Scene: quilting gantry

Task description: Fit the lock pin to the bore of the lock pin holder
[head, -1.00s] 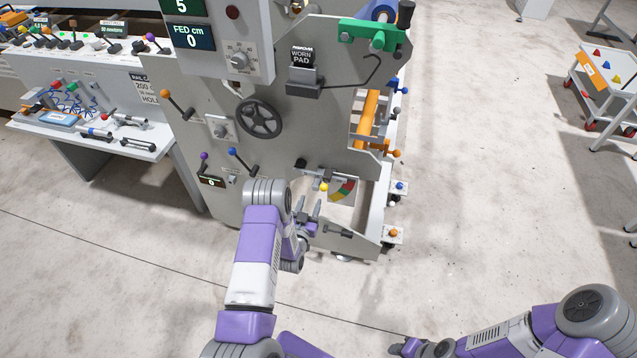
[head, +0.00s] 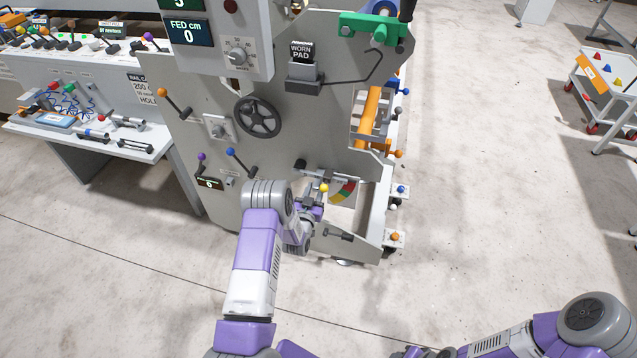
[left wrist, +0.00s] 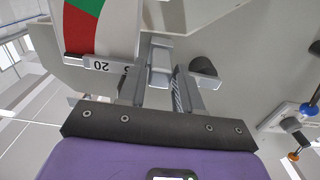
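My left gripper (head: 314,203) is at the lower front of the grey machine, just below a small yellow ball knob (head: 323,188) on a grey bar. In the left wrist view its two fingers (left wrist: 161,88) stand apart, with a light grey block (left wrist: 160,54) between and just beyond their tips. I cannot tell whether the fingers touch this block. Neither the lock pin nor its holder's bore can be told for certain; the gripper hides part of this area. My right arm shows at the lower right, its gripper outside the picture.
A coloured scale (head: 345,190) sits beside the left gripper. A dark-tipped lever (head: 340,235) juts out below it. Levers and a black handwheel (head: 258,117) are on the panel above. A side table (head: 100,137) stands at left.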

